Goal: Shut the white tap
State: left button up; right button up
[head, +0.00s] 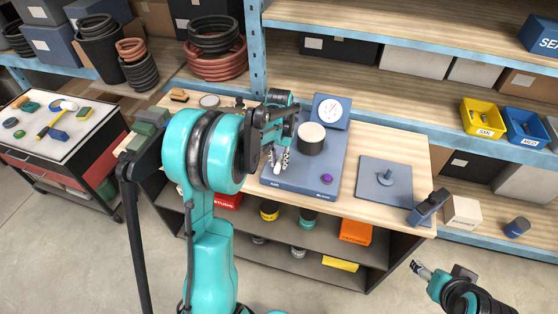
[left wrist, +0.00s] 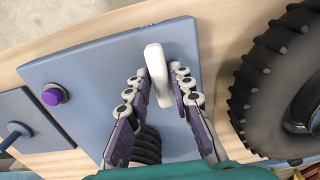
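The white tap (left wrist: 157,72) shows in the left wrist view as a rounded white handle standing on a blue-grey board (left wrist: 90,70). My left gripper (left wrist: 158,80) is open, with one finger on each side of the handle. The right finger is close to it; I cannot tell whether it touches. In the head view my left gripper (head: 282,158) is over the left part of the board (head: 306,184), and the tap's white end (head: 279,167) shows at the fingers. The tap's base is hidden. My right gripper (head: 420,268) is low at the right, away from the bench.
On the board are a dark round post with a pale top (head: 311,135), a gauge (head: 331,111) and a purple knob (head: 326,179). A grey plate with a peg (head: 400,198) lies to the right. Yellow (head: 483,120) and blue bins stand on the right shelf.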

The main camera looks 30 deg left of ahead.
aim_at(279, 162)
pick_arm(q)
jog(key=shift+o, duration=0.6)
notch_tip(279, 162, up, 12)
dwell(0.5)
